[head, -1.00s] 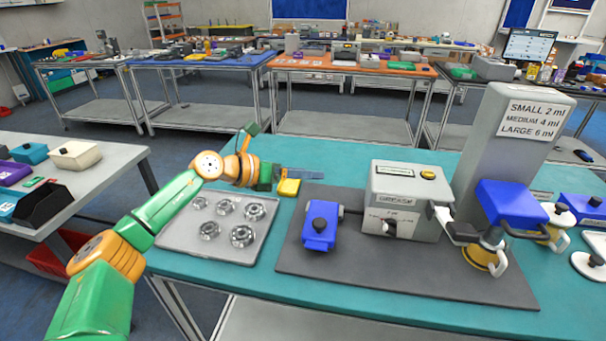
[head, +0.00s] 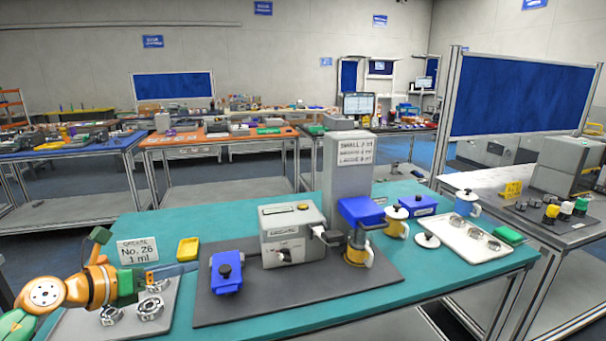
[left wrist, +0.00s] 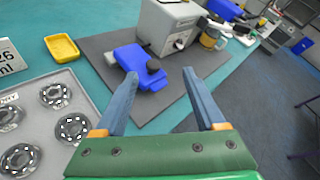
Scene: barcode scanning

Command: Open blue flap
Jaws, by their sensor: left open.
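A blue block with a black knob (head: 226,277) sits at the left side of a grey machine (head: 290,235) on a dark grey mat. It also shows in the left wrist view (left wrist: 137,63), just beyond my fingers. A second blue part, a lid-like cover (head: 360,211), sits at the machine's right, over a yellow-based cup. I cannot tell from the frames which blue part is the flap. My left gripper (head: 172,271) is open and empty, left of the blue block and apart from it. In the left wrist view its two blue-grey fingers (left wrist: 160,78) are spread. My right gripper is out of view.
A metal tray (head: 75,325) with several round metal parts lies below my left gripper. A tall grey block (head: 345,185) rises behind the machine. Lidded mugs (head: 397,222) and a white tray (head: 468,240) are right.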

